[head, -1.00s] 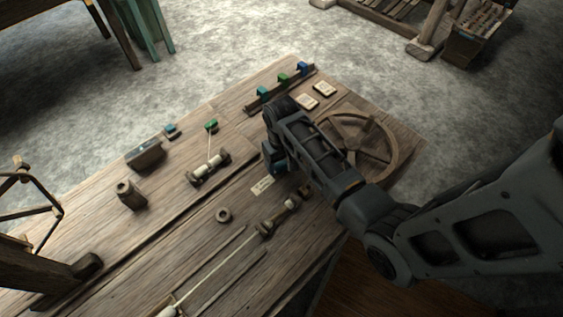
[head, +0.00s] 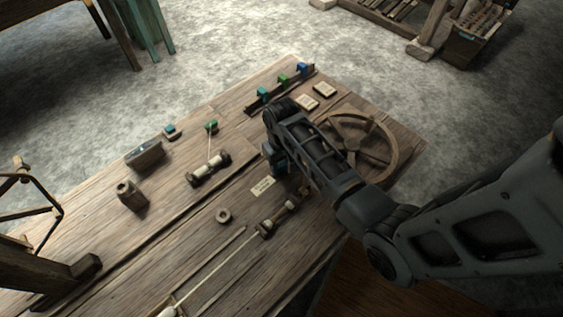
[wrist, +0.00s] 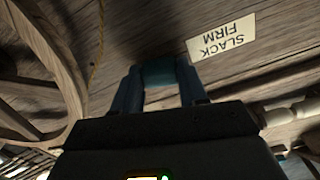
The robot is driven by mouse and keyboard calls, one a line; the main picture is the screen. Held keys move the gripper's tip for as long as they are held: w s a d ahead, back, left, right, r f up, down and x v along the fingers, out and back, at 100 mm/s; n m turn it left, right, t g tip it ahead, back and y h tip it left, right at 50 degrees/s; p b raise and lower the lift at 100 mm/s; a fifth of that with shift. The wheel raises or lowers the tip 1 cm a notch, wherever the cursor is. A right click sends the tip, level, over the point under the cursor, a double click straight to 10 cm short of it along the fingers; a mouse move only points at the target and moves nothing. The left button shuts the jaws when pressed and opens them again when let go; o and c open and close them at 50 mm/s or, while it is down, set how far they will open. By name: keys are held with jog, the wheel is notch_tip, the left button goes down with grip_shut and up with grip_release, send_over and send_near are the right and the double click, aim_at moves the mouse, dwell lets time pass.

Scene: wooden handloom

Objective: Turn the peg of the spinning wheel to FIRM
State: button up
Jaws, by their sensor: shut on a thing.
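The spinning wheel's large wooden wheel (head: 388,160) lies at the right end of the table, partly behind my arm. It also shows at the left of the wrist view (wrist: 40,70). My gripper (wrist: 160,80) points down beside it, shut on a teal peg (wrist: 168,72) between its fingers. The peg's lower part and its exact angle are hidden. A pale label (wrist: 222,38) reading SLACK and FIRM lies just beyond the fingers, upside down in the wrist view. In the head view the label (head: 263,187) lies left of my gripper.
A wooden spindle (head: 278,214) with a pale yarn runs close to my gripper.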

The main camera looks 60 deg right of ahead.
jog(key=shift+r, duration=0.1)
jog(key=n+p, duration=0.2)
jog(key=shift+r+n+p, duration=0.1)
jog(key=shift+n+p, duration=1.5)
jog(key=shift+n, duration=0.8)
jog(key=shift+f, duration=0.2)
jog(key=o, duration=1.1)
jog(key=shift+c, duration=0.2)
